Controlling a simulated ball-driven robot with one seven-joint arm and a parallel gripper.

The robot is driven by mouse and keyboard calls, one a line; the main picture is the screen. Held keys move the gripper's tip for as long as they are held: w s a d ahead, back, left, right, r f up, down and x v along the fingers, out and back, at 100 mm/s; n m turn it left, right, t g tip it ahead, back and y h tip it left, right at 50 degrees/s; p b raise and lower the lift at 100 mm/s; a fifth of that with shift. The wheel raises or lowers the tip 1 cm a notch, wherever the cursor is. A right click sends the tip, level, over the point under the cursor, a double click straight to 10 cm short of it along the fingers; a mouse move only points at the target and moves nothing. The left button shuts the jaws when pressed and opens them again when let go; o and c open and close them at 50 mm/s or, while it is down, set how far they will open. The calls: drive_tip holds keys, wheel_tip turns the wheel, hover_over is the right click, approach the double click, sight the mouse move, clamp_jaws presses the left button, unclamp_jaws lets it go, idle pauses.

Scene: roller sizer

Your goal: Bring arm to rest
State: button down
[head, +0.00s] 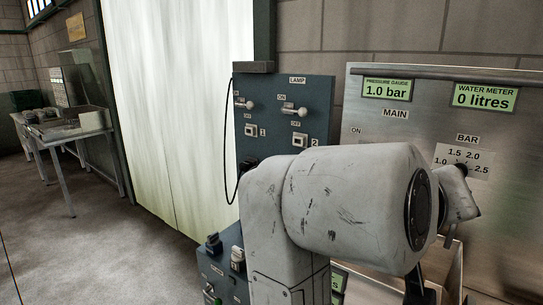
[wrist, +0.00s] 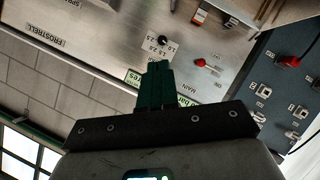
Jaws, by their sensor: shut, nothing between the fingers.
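My gripper (wrist: 155,82) shows in the wrist view as dark green fingers closed together, with nothing between them. Past the fingertips is a steel control panel (wrist: 110,62), seen tilted and upside down. A pressure dial (wrist: 163,40) lies just beyond the tips; I cannot tell the gap between them. In the head view my white arm is bent in front of the steel panel (head: 372,112) and hides much of its lower part. The gripper itself is not clear there. The gauge display (head: 387,89) reads 1.0 bar and the water meter (head: 486,97) reads 0 litres.
A blue-grey panel (head: 265,105) with lamp switches stands left of the arm, with a hanging black cable. A lower control box (head: 222,272) sits close by the arm. A red-knobbed lever (wrist: 207,63) is near the fingers. A table (head: 65,126) stands far left; the floor between is clear.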

drive_tip(key=s+d+f+n+g+y, duration=0.1)
drive_tip(key=s+d+f+y, duration=0.15)
drive_tip(key=f, duration=0.75)
drive_tip(key=s+d+f+n+g+y, duration=0.1)
drive_tip(key=d+f, duration=0.2)
drive_tip(key=f, duration=0.7)
drive_tip(key=s+d+f+n+g+y, duration=0.1)
drive_tip(key=d+f, duration=0.2)
drive_tip(key=f, duration=0.8)
drive_tip(key=s+a+f+m+g+y, duration=0.1)
drive_tip(key=s+f+g+y, duration=0.3)
drive_tip(key=s+f, duration=1.3)
drive_tip(key=s+y, duration=0.1)
drive_tip(key=s, duration=0.3)
drive_tip(key=shift+s+a+f+y, duration=0.3)
drive_tip(key=shift+s+f+y, duration=0.05)
